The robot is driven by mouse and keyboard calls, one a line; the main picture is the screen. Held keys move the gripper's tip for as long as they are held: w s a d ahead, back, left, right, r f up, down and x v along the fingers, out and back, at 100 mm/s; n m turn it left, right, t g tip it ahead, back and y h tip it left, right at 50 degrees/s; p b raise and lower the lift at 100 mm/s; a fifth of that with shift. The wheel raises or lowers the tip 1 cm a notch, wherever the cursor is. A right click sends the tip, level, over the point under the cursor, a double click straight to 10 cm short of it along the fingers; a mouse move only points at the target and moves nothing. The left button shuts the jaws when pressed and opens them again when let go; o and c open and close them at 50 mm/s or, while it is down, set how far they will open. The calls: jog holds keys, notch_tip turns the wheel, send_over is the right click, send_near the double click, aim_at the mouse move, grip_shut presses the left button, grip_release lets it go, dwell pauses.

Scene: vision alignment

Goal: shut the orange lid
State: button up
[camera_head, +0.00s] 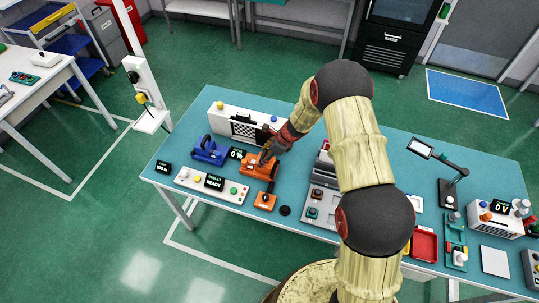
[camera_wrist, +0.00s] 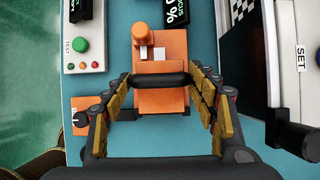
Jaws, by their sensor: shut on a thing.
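The orange lid (camera_wrist: 160,101) belongs to an orange device (camera_head: 261,166) near the left part of the blue-green table. In the wrist view a dark bar handle (camera_wrist: 160,79) runs across the orange part. My gripper (camera_wrist: 160,82) has a finger at each end of this bar and is shut on it. An orange block with a round knob (camera_wrist: 143,33) and two pale pieces lies just beyond the bar. In the head view my gripper (camera_head: 268,154) is over the device and hides part of it. I cannot tell the lid's exact angle.
A blue device (camera_head: 208,151) stands left of the orange one, with a small percent display (camera_head: 236,153) between. A button panel (camera_head: 211,184) lies in front. A white box with a checkerboard (camera_head: 243,127) stands behind. Grey equipment (camera_head: 321,203) stands to the right.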

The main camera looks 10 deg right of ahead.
jog(key=shift+w+a, duration=0.65)
jog(key=shift+w, duration=0.1)
jog(key=o, duration=1.3)
jog(key=shift+r, duration=0.15)
jog(key=shift+o, duration=0.2)
jog(key=shift+a, duration=0.1)
jog(key=shift+s, duration=0.1)
jog(key=shift+s, duration=0.15)
jog(key=v, duration=1.1)
jog(key=shift+d+r, duration=0.2)
jog(key=shift+d, duration=0.15)
